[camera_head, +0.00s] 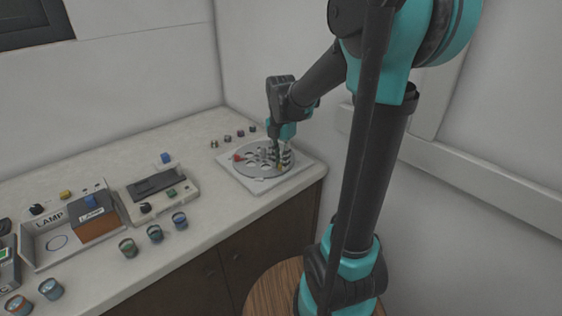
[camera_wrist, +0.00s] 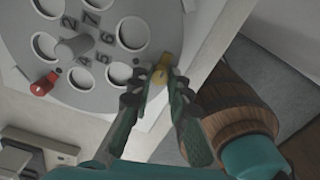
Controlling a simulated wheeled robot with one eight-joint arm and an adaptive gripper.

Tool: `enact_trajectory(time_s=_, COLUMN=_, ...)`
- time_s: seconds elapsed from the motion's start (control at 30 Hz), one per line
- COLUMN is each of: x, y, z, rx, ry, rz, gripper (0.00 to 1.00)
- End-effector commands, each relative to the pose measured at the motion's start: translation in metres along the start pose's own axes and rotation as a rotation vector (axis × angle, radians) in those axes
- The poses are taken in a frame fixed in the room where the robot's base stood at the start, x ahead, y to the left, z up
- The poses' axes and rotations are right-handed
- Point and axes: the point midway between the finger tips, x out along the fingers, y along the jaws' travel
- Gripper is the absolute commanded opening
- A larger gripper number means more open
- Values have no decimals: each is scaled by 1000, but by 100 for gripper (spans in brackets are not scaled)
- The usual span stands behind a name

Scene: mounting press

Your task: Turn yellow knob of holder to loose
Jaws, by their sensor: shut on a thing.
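The holder is a round light-grey disc (camera_wrist: 88,100) with numbered round holes and a central post. In the head view the disc (camera_head: 247,170) lies on a white square base in the corner of the counter. The yellow knob (camera_wrist: 161,72) sits at the disc's edge in the wrist view; it also shows small in the head view (camera_head: 280,167). My gripper (camera_wrist: 163,80) is shut on the yellow knob, with a fingertip on each side. In the head view my gripper (camera_head: 279,160) reaches down over the right part of the disc. The fingertips partly hide the knob.
A red knob (camera_wrist: 42,86) sits on another side of the disc. Several small jars (camera_head: 155,233) stand along the counter's front, and small pieces (camera_head: 227,138) stand behind the holder. A lamp box (camera_head: 90,222) and a grey device (camera_head: 158,192) are left. Walls close off the corner.

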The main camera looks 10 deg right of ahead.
Motion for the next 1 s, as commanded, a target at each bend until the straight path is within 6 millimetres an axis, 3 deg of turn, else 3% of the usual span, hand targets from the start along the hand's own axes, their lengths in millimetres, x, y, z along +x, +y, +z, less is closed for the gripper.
enact_trajectory(time_s=0.4, x=0, y=0, z=0, rx=-8, ry=0, rz=0, gripper=0)
enact_trajectory(time_s=0.43, x=0, y=0, z=0, rx=-8, ry=0, rz=0, gripper=18)
enact_trajectory(time_s=0.6, x=0, y=0, z=0, rx=-8, ry=0, rz=0, gripper=38)
enact_trajectory(time_s=1.0, x=-6, y=0, z=0, rx=-7, ry=0, rz=0, gripper=38)
